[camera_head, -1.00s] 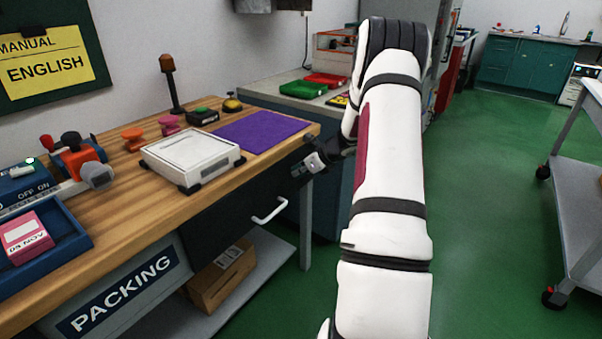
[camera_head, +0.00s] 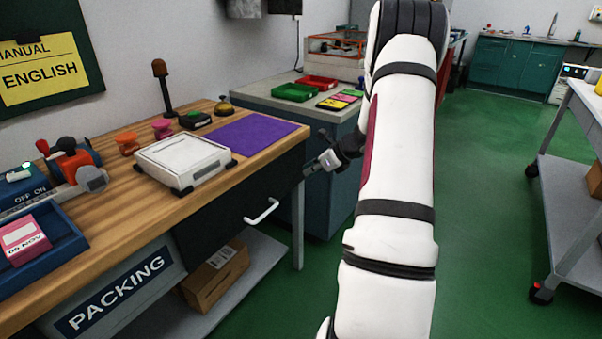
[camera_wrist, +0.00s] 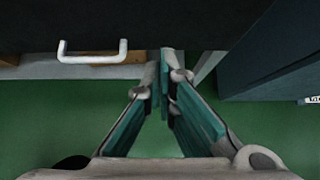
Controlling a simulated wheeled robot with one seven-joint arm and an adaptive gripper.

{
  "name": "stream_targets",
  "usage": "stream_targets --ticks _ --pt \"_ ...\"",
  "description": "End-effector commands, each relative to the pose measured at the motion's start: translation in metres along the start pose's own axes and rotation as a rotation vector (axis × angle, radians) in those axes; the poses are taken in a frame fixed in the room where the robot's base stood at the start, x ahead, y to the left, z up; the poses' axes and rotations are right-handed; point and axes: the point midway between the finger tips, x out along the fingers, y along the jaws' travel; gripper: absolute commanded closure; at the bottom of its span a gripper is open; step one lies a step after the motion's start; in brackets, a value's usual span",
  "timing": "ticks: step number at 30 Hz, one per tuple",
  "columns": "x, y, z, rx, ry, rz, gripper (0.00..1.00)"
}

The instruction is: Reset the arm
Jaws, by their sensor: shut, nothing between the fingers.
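My gripper (camera_wrist: 165,75) points forward and down in the wrist view, its teal-lined fingers meeting at the tips with nothing between them. In the head view my gripper (camera_head: 308,170) shows small at the right end of the packing bench, beside the bench's dark drawer front and apart from it. My white arm stands raised in the middle of the head view and hides part of the room behind it. The white drawer handle (camera_wrist: 92,52) lies ahead and to the left of the fingertips in the wrist view.
The wooden packing bench (camera_head: 110,225) at left bears a white scale (camera_head: 185,158), a purple mat (camera_head: 242,138) and a blue tray (camera_head: 68,243). A grey counter with green and red trays stands behind. A grey cart (camera_head: 570,200) is at right. Green floor (camera_head: 480,200) is open between.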

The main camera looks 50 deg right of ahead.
Motion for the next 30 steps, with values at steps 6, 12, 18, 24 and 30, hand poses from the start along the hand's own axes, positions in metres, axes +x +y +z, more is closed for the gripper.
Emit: stream_targets --ticks 6,12,18,24,30 --pt "-0.030 0.000 0.000 0.000 0.001 0.000 1.00" --pt "-0.037 0.000 -0.001 0.001 0.001 0.000 1.00" --pt "-0.037 0.002 0.001 -0.006 0.001 0.003 1.00" --pt "-0.043 0.053 0.045 -0.207 0.011 0.087 1.00" --pt "-0.069 0.170 0.108 -0.652 0.029 0.272 1.00"
